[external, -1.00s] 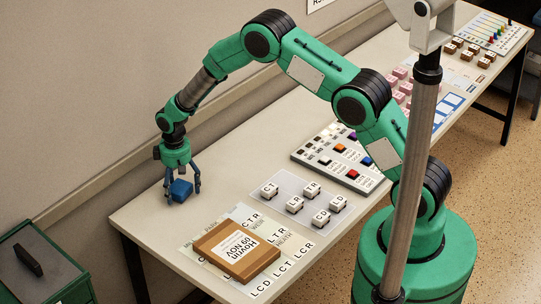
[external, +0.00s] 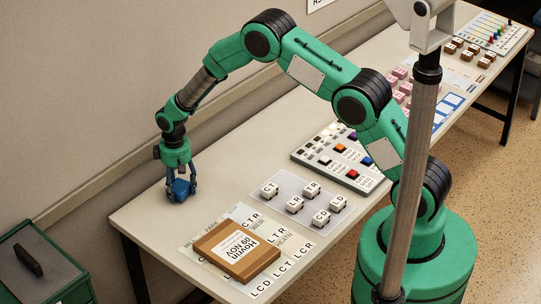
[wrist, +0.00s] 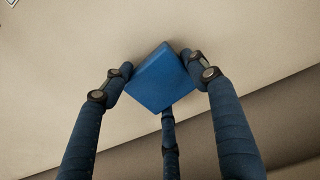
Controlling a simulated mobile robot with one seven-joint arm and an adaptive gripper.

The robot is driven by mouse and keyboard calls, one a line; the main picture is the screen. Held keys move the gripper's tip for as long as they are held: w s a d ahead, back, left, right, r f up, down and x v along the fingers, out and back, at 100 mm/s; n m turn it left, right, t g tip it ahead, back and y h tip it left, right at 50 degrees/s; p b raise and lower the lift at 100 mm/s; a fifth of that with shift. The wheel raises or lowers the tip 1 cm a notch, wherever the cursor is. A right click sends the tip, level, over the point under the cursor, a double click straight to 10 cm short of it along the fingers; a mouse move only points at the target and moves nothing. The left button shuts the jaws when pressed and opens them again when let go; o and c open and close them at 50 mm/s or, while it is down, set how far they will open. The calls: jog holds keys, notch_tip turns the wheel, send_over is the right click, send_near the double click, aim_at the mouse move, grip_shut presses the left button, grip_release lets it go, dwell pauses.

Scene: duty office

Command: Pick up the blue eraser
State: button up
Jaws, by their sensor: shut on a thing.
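The blue eraser (external: 181,188) is a small blue block at the far left part of the table, near the wall. My gripper (external: 181,193) points down over it, and its dark blue fingers are closed around the block. In the wrist view the eraser (wrist: 160,78) sits between the fingertips, with fingers touching it on the left and right and a third finger at its lower edge. The fingers partly cover the eraser in the external view. I cannot tell whether it rests on the table or is just clear of it.
A brown box (external: 236,250) lies on a lettered sheet (external: 268,232) to the right. A pale mat (external: 289,184) with several white lettered blocks and a panel of coloured buttons (external: 338,160) lie beyond. A green cabinet (external: 45,262) stands at lower left. The table around the eraser is clear.

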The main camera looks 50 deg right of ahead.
aim_at(179, 186)
jog(key=shift+r, duration=0.65)
notch_tip(179, 186, up, 2)
jog(key=shift+r, duration=0.2)
jog(key=s, duration=0.5)
jog(key=s+d, duration=0.1)
jog(key=s, duration=0.4)
jog(key=s+d+r+p, duration=0.1)
jog(key=s, duration=0.5)
